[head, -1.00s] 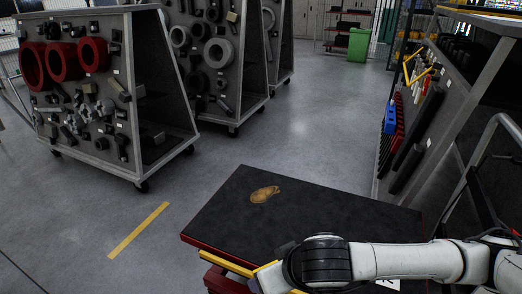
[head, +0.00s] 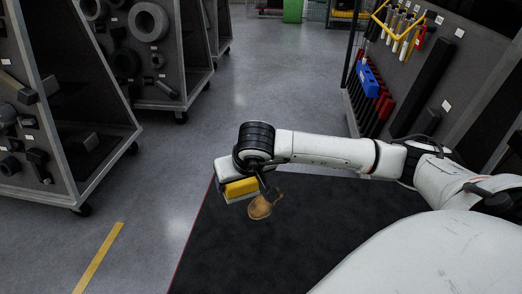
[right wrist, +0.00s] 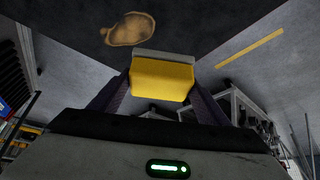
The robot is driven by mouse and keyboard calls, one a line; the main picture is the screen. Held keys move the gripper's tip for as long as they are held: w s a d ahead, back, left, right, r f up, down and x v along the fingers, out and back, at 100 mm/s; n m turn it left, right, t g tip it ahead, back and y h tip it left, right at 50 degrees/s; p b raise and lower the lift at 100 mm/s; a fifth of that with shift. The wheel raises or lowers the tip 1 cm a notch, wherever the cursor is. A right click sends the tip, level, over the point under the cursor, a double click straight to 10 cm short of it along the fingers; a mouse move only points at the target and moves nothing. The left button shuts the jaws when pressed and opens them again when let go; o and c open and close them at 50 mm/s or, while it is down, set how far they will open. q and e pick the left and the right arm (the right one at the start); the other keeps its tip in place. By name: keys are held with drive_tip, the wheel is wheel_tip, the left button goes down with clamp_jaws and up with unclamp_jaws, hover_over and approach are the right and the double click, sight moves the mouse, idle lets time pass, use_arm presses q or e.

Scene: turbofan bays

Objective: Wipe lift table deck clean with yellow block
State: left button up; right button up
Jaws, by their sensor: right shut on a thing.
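The lift table deck (head: 310,250) is a flat dark surface in the lower middle of the head view, with a thin red edge. A brown-tan stain (head: 263,207) lies near its far left corner; it also shows at the top of the right wrist view (right wrist: 130,28). My right gripper (right wrist: 160,92) is shut on the yellow block (right wrist: 162,78), which has a pale grey layer on one face. In the head view, the yellow block (head: 241,187) is beside the stain, over the deck's far left corner. I cannot tell whether it touches the deck. My left gripper is out of view.
A wheeled rack (head: 60,110) stands at the left, with another rack (head: 150,60) behind it. A tool panel (head: 420,60) with a blue item and red handles stands at the right. Open floor (head: 180,190) with a yellow line (head: 98,258) borders the deck's left side.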

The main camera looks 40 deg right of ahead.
drive_tip(key=w+d+f+m+b, duration=0.1)
drive_tip(key=w+d+f+b, duration=0.1)
drive_tip(key=d+b, duration=0.2)
drive_tip(key=w+d+f+m+h+b, duration=0.1)
drive_tip(key=d+f+m+b, duration=0.1)
drive_tip(key=d+f+b, duration=0.1)
drive_tip(key=w+d+f+m+g+h+b, duration=0.1)
drive_tip(key=w+d+f+b, duration=0.1)
drive_tip(key=d+b, duration=0.3)
drive_tip(key=shift+w+d+f+m, duration=0.3)
drive_tip(key=shift+d+f, duration=0.45)
drive_tip(key=shift+d, duration=0.15)
drive_tip(key=shift+f+b, duration=0.35)
drive_tip(key=shift+b, duration=0.15)
drive_tip(key=shift+f, duration=0.3)
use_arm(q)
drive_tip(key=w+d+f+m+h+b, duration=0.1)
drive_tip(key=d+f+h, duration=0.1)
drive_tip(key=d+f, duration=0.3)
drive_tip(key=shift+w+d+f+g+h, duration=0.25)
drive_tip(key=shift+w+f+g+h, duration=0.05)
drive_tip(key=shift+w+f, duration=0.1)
use_arm(e)
drive_tip(key=shift+f, duration=0.2)
use_arm(q)
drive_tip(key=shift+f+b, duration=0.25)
drive_tip(key=shift+b, duration=0.1)
use_arm(e)
drive_tip(key=shift+f, duration=0.7)
drive_tip(key=shift+f, duration=0.35)
